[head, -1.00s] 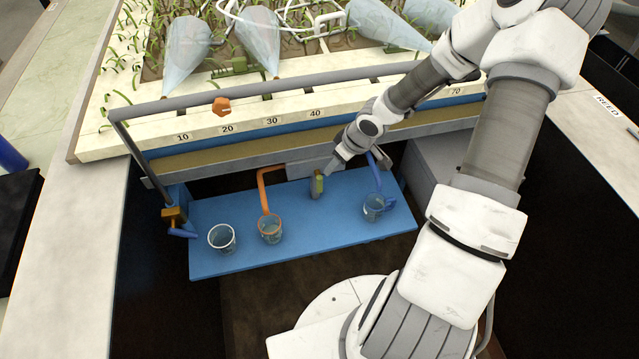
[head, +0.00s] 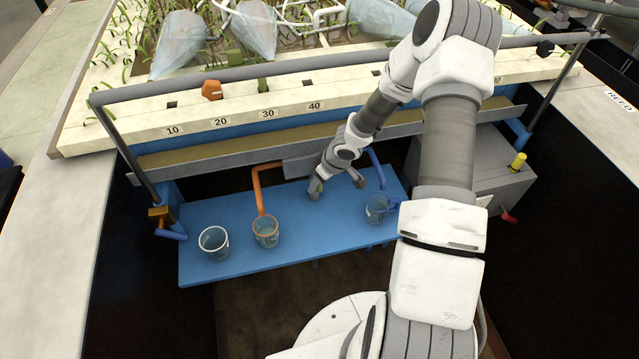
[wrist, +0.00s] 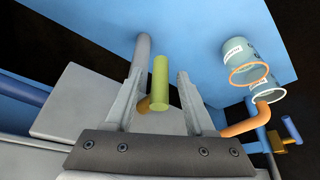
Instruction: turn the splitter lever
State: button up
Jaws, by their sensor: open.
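The splitter lever has a yellow-green cylindrical grip (wrist: 160,84), seen between my gripper's two fingers in the wrist view. An orange-brown part shows beside its lower end. My gripper (wrist: 161,72) is open, with one finger on each side of the grip. A gap shows between the grip and each finger. The plain grey splitter box (wrist: 85,105) lies behind the fingers. In the head view my wrist and hand cover much of that box.
A blue shelf (head: 235,265) carries a white-rimmed cup (head: 214,241), an orange-rimmed cup (head: 265,232) and a blue-marked cup (head: 377,208). An orange pipe (head: 258,188) and a blue pipe (head: 377,168) run down beside the box. A grey rail (head: 300,69) crosses above.

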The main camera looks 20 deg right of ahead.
grip_shut()
jog(key=shift+f+b, duration=0.2)
jog(key=shift+b, duration=0.75)
jog(key=shift+f+h+b, duration=0.1)
jog(key=shift+h+b, duration=0.3)
jog(key=shift+b, duration=0.15)
jog(key=h+b, duration=0.1)
jog(key=b, duration=0.3)
jog(key=shift+f+h, duration=0.1)
jog(key=shift+h, duration=0.2)
jog(key=h+b, duration=0.1)
jog(key=b, duration=0.3)
jog(key=n+h+b, duration=0.1)
jog(key=h+b, duration=0.1)
jog(key=b, duration=0.1)
jog(key=shift+d+r+b, duration=0.2)
jog(key=shift+b, duration=0.15)
jog(key=shift+r+h+b, duration=0.15)
jog(key=shift+h+b, duration=0.35)
jog(key=shift+b, duration=0.4)
jog(key=shift+s+d+r, duration=0.1)
jog(key=shift+r, duration=0.05)
